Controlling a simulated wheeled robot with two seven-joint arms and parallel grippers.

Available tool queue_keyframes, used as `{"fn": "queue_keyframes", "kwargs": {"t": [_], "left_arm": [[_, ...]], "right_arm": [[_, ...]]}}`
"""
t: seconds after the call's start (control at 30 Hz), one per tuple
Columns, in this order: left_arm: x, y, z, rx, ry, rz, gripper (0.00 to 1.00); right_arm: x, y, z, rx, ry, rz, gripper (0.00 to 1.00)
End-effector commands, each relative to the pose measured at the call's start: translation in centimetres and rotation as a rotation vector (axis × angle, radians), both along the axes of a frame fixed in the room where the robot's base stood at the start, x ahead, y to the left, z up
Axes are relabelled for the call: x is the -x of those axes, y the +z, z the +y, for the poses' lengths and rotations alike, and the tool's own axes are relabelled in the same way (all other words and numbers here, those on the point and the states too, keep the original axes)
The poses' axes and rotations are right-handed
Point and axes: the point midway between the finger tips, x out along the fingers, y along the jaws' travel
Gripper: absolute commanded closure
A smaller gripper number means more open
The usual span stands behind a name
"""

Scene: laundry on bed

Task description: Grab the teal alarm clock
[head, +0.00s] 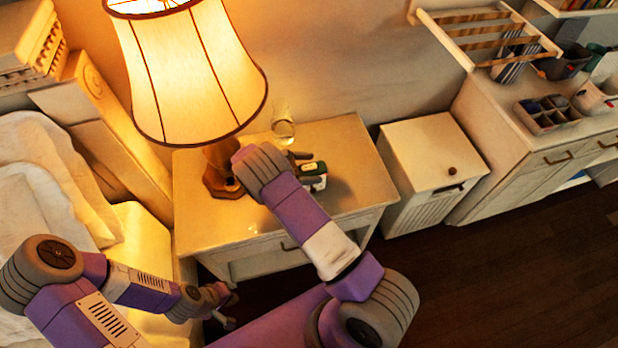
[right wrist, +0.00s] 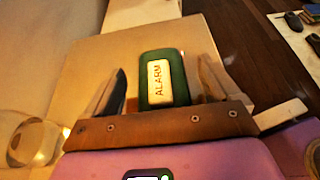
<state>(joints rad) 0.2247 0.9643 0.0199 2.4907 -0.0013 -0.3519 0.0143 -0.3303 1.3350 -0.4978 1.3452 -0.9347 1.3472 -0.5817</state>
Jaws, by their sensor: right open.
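The teal alarm clock (head: 315,172) stands on the nightstand (head: 345,150), to the right of the lamp. In the right wrist view its dark green top with a pale "ALARM" label (right wrist: 160,82) lies between my two fingers. My right gripper (head: 303,165) is open around the clock, with a finger on each side and visible gaps; the fingers also show in the right wrist view (right wrist: 163,70). My left gripper (head: 228,312) hangs low in front of the nightstand, away from the clock; its jaws are too small to read.
A lit lamp (head: 190,75) stands left of my right gripper. A glass (head: 283,128) stands behind it, near the wall. The bed (head: 45,180) is at the left, a white hamper (head: 430,150) at the right. The nightstand's right side is clear.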

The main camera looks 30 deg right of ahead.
Motion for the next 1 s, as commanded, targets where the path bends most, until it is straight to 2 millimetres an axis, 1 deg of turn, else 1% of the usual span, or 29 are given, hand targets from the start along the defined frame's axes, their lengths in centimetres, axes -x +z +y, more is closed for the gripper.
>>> {"fn": "queue_keyframes", "kwargs": {"t": [0.13, 0.17, 0.7, 0.73, 1.0], "left_arm": [[0.00, 0.00, 0.00, 0.000, 0.000, 0.000, 1.00], [-0.01, 0.00, 0.01, 0.000, 0.000, 0.000, 1.00], [0.00, 0.00, 0.01, 0.000, 0.000, 0.000, 1.00], [0.00, 0.00, 0.01, 0.000, 0.000, 0.000, 1.00], [0.00, 0.02, 0.01, 0.000, 0.000, 0.000, 1.00]], "right_arm": [[-0.01, 0.01, 0.00, 0.000, 0.000, -0.001, 0.11], [-0.01, 0.02, 0.01, 0.000, 0.000, -0.001, 0.14], [0.00, 0.01, 0.04, 0.000, -0.001, -0.001, 0.96], [0.00, 0.01, 0.05, 0.000, -0.001, -0.001, 1.00], [-0.05, 0.19, 0.03, 0.001, -0.001, -0.002, 1.00]]}}
